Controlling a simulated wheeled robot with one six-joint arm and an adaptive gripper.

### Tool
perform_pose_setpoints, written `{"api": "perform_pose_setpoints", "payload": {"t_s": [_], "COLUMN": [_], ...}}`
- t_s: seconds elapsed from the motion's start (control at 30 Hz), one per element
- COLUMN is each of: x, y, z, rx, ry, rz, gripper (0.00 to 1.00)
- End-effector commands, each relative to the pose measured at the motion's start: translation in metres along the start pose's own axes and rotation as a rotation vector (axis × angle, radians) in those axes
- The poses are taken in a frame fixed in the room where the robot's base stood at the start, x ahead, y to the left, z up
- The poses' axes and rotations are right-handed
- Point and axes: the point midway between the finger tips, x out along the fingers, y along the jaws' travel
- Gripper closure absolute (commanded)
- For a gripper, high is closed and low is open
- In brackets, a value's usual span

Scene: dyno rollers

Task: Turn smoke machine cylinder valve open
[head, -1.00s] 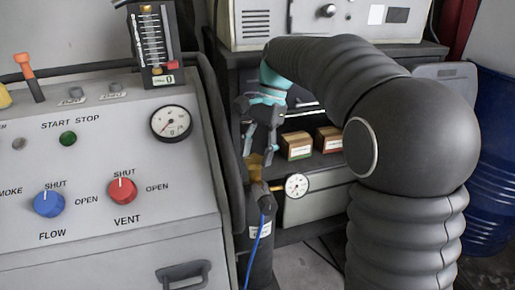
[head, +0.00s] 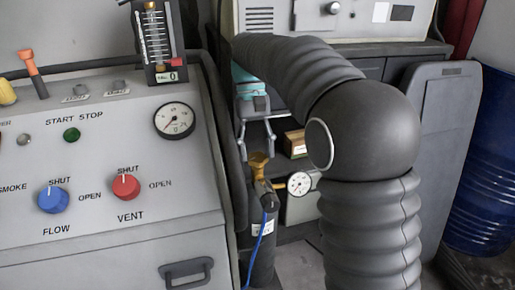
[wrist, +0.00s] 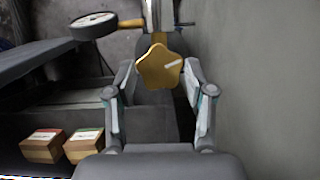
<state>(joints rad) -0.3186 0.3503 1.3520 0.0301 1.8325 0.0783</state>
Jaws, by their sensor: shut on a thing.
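The brass star-shaped valve knob (head: 258,163) sits on top of the dark gas cylinder (head: 263,262), just right of the grey console. In the wrist view the knob (wrist: 158,68) faces me, with a white mark pointing to its upper right. My gripper (head: 257,150) reaches down over the knob. In the wrist view my gripper (wrist: 160,66) has one finger on each side of the knob and is shut on it. A round gauge (head: 299,184) is on the valve body and also shows in the wrist view (wrist: 94,25). A blue hose (head: 259,245) runs from the valve.
The console (head: 100,240) with blue and red dials stands close at left. Behind is a shelf with small boxes (head: 295,143), which show in the wrist view (wrist: 43,145). A blue drum (head: 485,165) stands at far right.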

Motion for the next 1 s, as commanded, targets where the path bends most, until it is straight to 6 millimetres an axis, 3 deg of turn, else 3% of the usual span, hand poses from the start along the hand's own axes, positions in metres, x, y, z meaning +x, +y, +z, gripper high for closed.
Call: {"api": "perform_pose_setpoints", "payload": {"t_s": [0.4,1.0], "x": [-0.0006,-0.0007], "y": [-0.0033,-0.0033], "z": [-0.0003,-0.0004], "rx": [-0.211,-0.251], "ry": [0.005,0.006], "rz": [0.086,0.103], "gripper": [0.81,0.81]}}
